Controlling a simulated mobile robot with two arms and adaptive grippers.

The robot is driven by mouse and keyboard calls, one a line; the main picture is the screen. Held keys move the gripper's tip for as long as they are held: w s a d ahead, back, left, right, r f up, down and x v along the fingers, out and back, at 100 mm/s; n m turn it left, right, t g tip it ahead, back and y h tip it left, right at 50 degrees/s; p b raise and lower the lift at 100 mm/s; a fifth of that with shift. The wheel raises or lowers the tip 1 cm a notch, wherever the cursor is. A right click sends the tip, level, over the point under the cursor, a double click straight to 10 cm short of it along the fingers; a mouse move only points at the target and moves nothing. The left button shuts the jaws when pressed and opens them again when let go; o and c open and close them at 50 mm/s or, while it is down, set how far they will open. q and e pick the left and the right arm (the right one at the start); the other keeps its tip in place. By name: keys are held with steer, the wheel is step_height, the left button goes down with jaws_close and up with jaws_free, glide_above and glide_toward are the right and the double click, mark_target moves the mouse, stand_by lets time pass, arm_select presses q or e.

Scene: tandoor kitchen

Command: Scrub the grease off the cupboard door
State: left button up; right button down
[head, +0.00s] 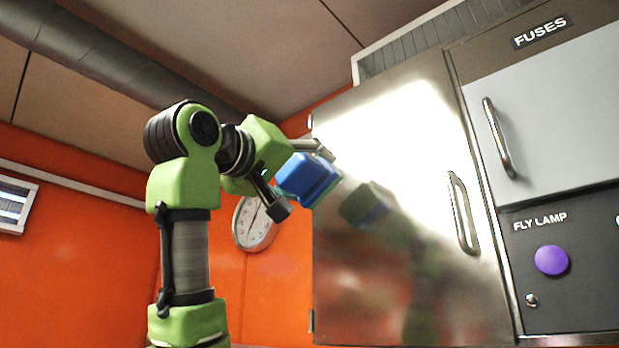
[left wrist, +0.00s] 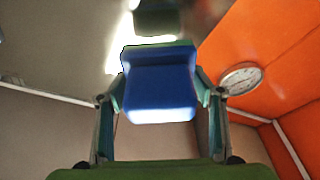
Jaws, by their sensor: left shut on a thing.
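The cupboard door (head: 395,120) is shiny bare metal with a vertical bar handle (head: 463,213) near its right edge. A bright glare covers its upper part. Brownish and orange patches show low on it, but I cannot tell grease from reflection. My left gripper (head: 302,181) is shut on a blue sponge (head: 309,176) with a green face turned to the door. The sponge, also in the left wrist view (left wrist: 160,85), is in front of the door's left part. Its reflection stands apart from it, so a gap seems to remain. My right gripper is out of view.
Right of the door are a grey panel marked FUSES with a handle (head: 498,138) and a dark FLY LAMP panel with a purple button (head: 551,260). A round clock (head: 254,223) hangs on the orange wall. A duct (head: 110,62) runs under the ceiling.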

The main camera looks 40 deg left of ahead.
mark_target(287, 166)
arm_select(q)
steer(key=shift+s+a+b, duration=0.15)
steer(key=shift+s+b, duration=0.25)
steer(key=shift+s, duration=1.2)
steer(key=shift+w, duration=0.15)
